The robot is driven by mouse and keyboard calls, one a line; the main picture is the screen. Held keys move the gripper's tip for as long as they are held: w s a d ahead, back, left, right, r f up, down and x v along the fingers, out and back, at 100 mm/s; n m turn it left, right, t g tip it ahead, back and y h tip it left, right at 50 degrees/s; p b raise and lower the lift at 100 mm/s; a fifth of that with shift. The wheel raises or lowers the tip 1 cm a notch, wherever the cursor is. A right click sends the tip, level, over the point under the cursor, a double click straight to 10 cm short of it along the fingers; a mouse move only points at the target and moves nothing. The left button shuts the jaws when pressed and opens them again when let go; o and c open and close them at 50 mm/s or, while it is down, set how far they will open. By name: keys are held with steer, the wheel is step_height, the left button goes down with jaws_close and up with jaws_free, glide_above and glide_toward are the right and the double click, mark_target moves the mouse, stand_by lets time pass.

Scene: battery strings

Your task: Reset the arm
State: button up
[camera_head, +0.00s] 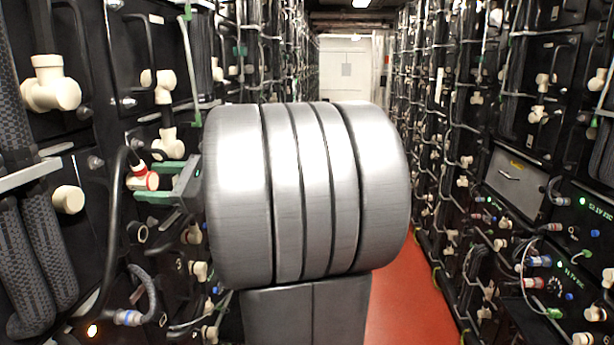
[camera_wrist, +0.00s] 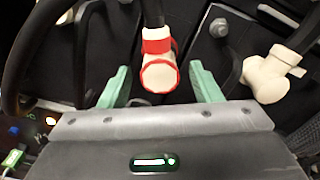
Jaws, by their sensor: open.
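My gripper (camera_head: 142,182) is stretched out to the left rack, and its two green fingers also show in the wrist view (camera_wrist: 160,68). The fingers are apart. A cream elbow connector with a red ring (camera_wrist: 159,72) sits between them, with a visible gap on each side. In the head view the same red-ringed connector (camera_head: 143,179) is at the fingertips, with a black cable running from it. My large grey arm link fills the middle of the head view and hides part of the rack and aisle behind it.
The left battery rack (camera_head: 110,60) is close, with cables and other cream connectors (camera_head: 52,84). One cream connector (camera_wrist: 268,78) is just right of my gripper in the wrist view. The right rack (camera_head: 515,180) lines the other side. The red aisle floor (camera_head: 402,300) is clear where visible.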

steer(key=shift+w+a, duration=0.1)
steer(key=shift+a, duration=0.9)
steer(key=shift+d, duration=0.25)
steer(key=shift+a, duration=0.1)
steer(key=s+d+b, duration=0.1)
steer(key=d+b, duration=0.2)
steer(key=d, duration=1.1)
steer(key=a+p, duration=0.1)
steer(key=a, duration=0.3)
steer(key=a+p, duration=0.1)
steer(key=a, duration=0.4)
steer(key=w+a+p, duration=0.1)
steer(key=a, duration=0.4)
steer(key=shift+f, duration=0.1)
steer(key=d, duration=0.1)
steer(key=d+b, duration=0.1)
steer(key=d, duration=0.1)
steer(key=shift+s+d, duration=0.2)
steer(key=shift+d, duration=0.05)
steer(key=shift+a+b, duration=0.2)
steer(key=shift+b, duration=0.1)
steer(key=shift+d, duration=0.1)
